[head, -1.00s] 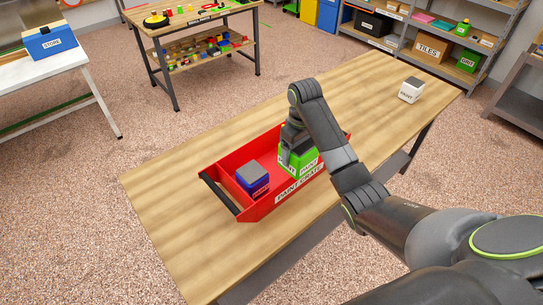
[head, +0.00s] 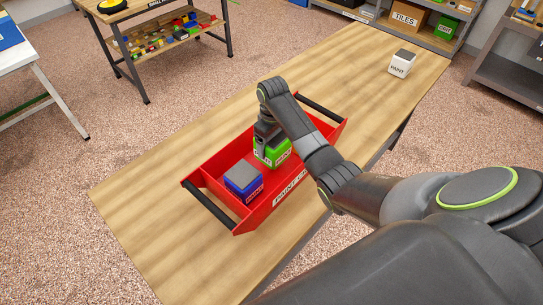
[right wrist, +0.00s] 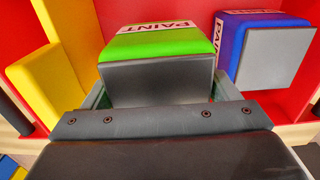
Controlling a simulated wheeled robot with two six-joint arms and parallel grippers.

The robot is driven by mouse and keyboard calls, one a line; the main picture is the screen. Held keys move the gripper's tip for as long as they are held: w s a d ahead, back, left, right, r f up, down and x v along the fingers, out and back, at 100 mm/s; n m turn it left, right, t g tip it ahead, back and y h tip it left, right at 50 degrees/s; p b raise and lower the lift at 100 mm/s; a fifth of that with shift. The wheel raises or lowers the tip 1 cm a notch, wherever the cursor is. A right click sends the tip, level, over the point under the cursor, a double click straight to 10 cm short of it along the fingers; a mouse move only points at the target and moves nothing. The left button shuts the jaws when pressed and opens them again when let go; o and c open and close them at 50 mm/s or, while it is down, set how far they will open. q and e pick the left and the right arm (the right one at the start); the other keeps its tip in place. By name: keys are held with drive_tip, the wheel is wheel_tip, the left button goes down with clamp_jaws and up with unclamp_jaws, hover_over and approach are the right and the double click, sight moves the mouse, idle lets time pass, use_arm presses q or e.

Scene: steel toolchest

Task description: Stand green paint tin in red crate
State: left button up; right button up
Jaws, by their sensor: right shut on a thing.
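The green paint tin (head: 277,154) is upright inside the red crate (head: 264,213), in the part beyond the blue tin; the front wall hides its foot. Whether it touches the crate floor I cannot tell. My right gripper (head: 265,140) reaches down from above and is shut on the green tin. In the right wrist view the green tin (right wrist: 160,42) sits between the fingers, its grey top facing the camera. My left gripper is not in view.
A blue tin (head: 244,181) with a grey lid stands in the crate's near-left part. The right wrist view shows a yellow object (right wrist: 48,85) beside the green tin. A white paint tin (head: 401,64) stands at the table's far right. The wooden table (head: 135,205) is clear left of the crate.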

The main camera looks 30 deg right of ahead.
drive_tip(key=shift+f, duration=0.85)
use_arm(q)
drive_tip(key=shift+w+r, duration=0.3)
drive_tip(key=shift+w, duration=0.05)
use_arm(e)
drive_tip(key=shift+f, duration=1.95)
drive_tip(key=o, duration=1.1)
drive_tip(key=shift+f, duration=0.15)
drive_tip(key=shift+o, duration=0.2)
wheel_tip(320, 180, up, 12)
drive_tip(key=shift+r+b, duration=0.15)
drive_tip(key=shift+b, duration=0.45)
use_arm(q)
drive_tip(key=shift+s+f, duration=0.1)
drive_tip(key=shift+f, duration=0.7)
